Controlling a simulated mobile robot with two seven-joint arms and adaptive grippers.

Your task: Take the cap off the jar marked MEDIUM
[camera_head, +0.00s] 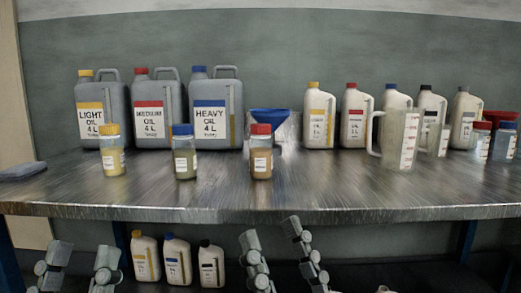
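Three small jars stand in a row near the front of the metal table: a yellow-capped jar (112,152), a blue-capped jar (185,153) and a red-capped jar (261,153). All three caps are on. Each jar has a white label, too small to read, so I cannot tell from lettering which is marked MEDIUM. My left gripper (82,254) is below the table's front edge at lower left, its fingers spread and empty. My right gripper (273,238) is also below the edge, beneath the red-capped jar, fingers spread and empty.
Behind the jars stand the LIGHT (98,115), MEDIUM (153,115) and HEAVY (215,115) oil canisters and a blue funnel (270,122). Bottles and a measuring jug (399,140) stand at right. The table's front edge (300,213) lies above both grippers. Several bottles stand below.

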